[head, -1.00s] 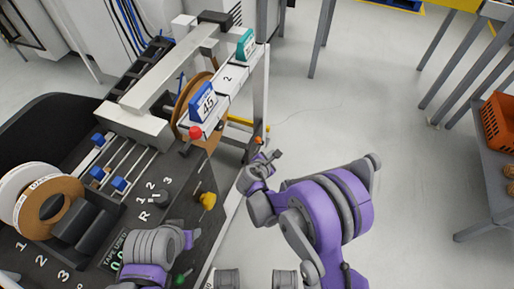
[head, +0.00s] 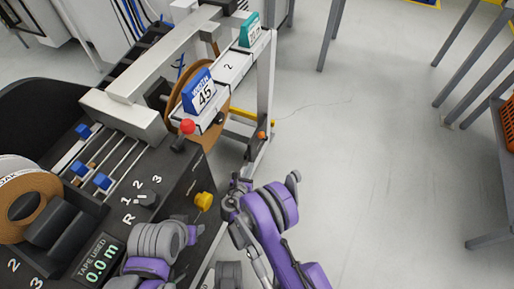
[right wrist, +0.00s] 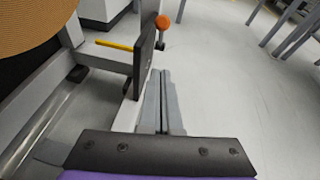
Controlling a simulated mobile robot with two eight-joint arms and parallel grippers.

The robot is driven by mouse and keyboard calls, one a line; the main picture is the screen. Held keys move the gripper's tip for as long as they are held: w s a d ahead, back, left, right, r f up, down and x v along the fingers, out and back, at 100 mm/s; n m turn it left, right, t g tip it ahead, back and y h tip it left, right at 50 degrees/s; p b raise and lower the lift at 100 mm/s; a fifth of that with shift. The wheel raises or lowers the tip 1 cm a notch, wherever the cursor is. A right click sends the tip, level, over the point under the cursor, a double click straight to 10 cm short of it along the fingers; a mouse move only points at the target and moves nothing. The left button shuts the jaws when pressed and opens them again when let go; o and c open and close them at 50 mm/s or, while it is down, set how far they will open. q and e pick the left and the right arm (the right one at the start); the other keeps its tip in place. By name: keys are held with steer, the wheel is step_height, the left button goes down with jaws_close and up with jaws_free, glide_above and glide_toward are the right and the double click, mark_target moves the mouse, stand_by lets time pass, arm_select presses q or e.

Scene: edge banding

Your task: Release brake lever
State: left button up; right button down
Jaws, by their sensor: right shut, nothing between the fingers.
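A lever with an orange knob (head: 261,135) stands at the front side of the machine frame, below the label rail. The orange knob also shows in the right wrist view (right wrist: 163,22), beside an upright dark plate (right wrist: 144,55). My right gripper (head: 240,183) is below this lever in the head view. In the right wrist view its fingers (right wrist: 160,78) are shut and empty, pointing toward the knob with a gap. My left gripper (head: 190,234) is low over the control panel; its fingers are mostly hidden by its wrist.
A red-knobbed lever (head: 186,126) and a yellow knob (head: 204,201) are on the machine. A yellow bar (right wrist: 114,45) runs behind the dark plate. Open floor (head: 360,150) lies to the right.

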mark_target(263, 136)
steer(key=w+r+b+x, duration=0.1)
steer(key=r+b+x, duration=0.1)
steer(key=x, duration=1)
steer(key=shift+w+d+r, duration=0.15)
steer(key=shift+w+d, duration=0.05)
steer(key=shift+w, duration=0.1)
steer(key=shift+a+r, duration=0.1)
